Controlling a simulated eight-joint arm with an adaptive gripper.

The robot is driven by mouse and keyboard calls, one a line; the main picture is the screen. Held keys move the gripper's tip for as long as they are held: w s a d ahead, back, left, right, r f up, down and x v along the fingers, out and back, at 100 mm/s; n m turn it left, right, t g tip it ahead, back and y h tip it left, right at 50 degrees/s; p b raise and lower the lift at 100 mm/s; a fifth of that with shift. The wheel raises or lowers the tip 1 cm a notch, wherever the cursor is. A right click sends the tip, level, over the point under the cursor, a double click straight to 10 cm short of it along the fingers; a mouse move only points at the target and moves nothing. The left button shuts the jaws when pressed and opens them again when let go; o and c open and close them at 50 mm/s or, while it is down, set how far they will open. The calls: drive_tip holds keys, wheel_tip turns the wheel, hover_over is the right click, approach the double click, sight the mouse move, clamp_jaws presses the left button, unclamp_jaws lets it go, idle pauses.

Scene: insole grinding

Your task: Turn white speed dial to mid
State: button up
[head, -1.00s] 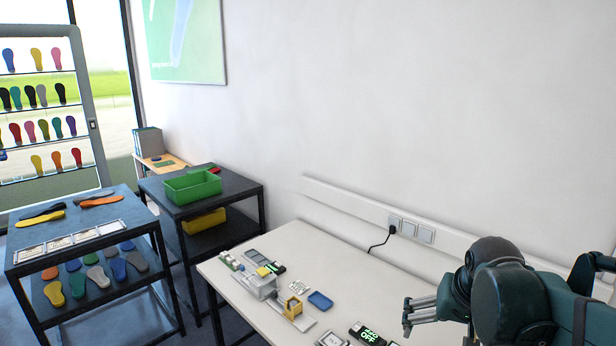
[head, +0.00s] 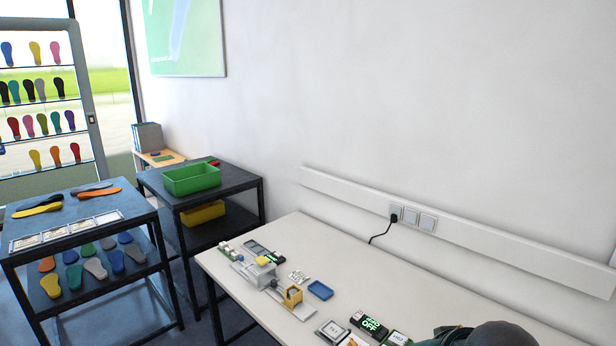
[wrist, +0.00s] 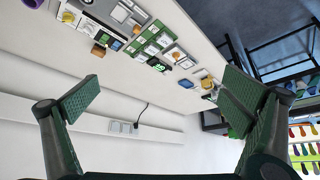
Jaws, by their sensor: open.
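I cannot single out the white speed dial in either view. Small control units stand on the white table (head: 290,235), among them a black display (head: 370,326) with green lettering that includes "OFF". Beside it is a grey-framed panel (head: 333,331). In the wrist view the table's units appear upside down, with a green-bordered panel (wrist: 143,45) and a lit green display (wrist: 159,66). My gripper (wrist: 160,97) is open and empty, its two fingers wide apart and clear of the table items. In the head view only a dark part of my arm shows at the bottom right.
A wall rail (head: 460,235) with sockets and a black plug runs behind. Shelves with a green bin (head: 192,180) and insoles stand left. The table's rear is clear.

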drive_tip(key=shift+s+a+f, duration=0.25)
